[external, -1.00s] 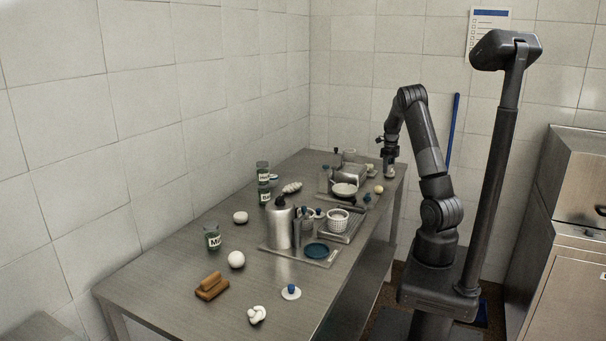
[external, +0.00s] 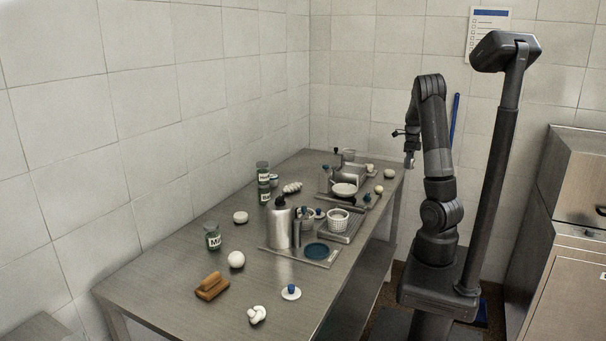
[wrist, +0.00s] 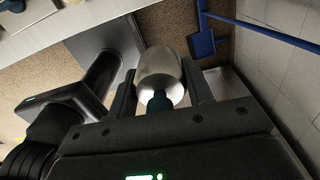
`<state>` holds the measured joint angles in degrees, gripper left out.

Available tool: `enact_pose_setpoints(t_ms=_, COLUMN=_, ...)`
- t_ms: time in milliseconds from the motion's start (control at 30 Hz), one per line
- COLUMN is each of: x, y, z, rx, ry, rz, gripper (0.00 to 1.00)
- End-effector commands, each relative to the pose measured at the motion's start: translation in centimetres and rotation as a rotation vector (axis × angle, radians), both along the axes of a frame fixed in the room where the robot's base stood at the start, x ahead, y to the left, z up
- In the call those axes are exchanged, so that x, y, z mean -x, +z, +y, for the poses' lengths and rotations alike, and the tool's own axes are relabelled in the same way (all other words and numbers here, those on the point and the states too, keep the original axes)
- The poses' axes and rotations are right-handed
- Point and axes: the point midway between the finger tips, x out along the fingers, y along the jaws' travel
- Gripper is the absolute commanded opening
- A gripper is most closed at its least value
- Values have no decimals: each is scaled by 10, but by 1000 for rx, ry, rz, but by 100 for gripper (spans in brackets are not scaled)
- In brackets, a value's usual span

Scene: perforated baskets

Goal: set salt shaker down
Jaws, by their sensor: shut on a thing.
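The salt shaker (wrist: 158,72) is a pale metallic, rounded cylinder with a dark teal knob, seen between the two fingers in the wrist view. My gripper (wrist: 160,80) is shut on it, with one finger on each side. In the external view my gripper (external: 410,150) is raised just beyond the right edge at the far end of the steel table (external: 185,285). The shaker is small there, at the gripper's lower end. Below the shaker the wrist view shows brown floor, with the table edge at the upper left.
A pale round item (external: 389,174) sits near the table's far right corner. A blue dustpan (wrist: 202,42) stands by the wall. The table's near left is more open.

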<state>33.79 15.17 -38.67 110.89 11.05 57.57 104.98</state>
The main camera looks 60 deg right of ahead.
Motion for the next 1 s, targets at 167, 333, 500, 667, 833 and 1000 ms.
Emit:
enact_pose_setpoints(t_ms=167, x=-11, y=-8, z=11, rx=-3, ry=46, rz=0, gripper=21)
enact_pose_setpoints(t_ms=333, x=-47, y=-30, z=17, rx=-4, ry=48, rz=2, gripper=21)
enact_pose_setpoints(t_ms=500, x=-84, y=-53, z=23, rx=-3, ry=47, rz=1, gripper=21)
enact_pose_setpoints(t_ms=667, x=-108, y=-67, z=26, rx=-2, ry=44, rz=0, gripper=21)
enact_pose_setpoints(t_ms=833, x=-115, y=-74, z=27, rx=-1, ry=42, rz=-1, gripper=21)
enact_pose_setpoints(t_ms=1000, x=-114, y=-96, z=28, rx=-4, ry=41, rz=1, gripper=21)
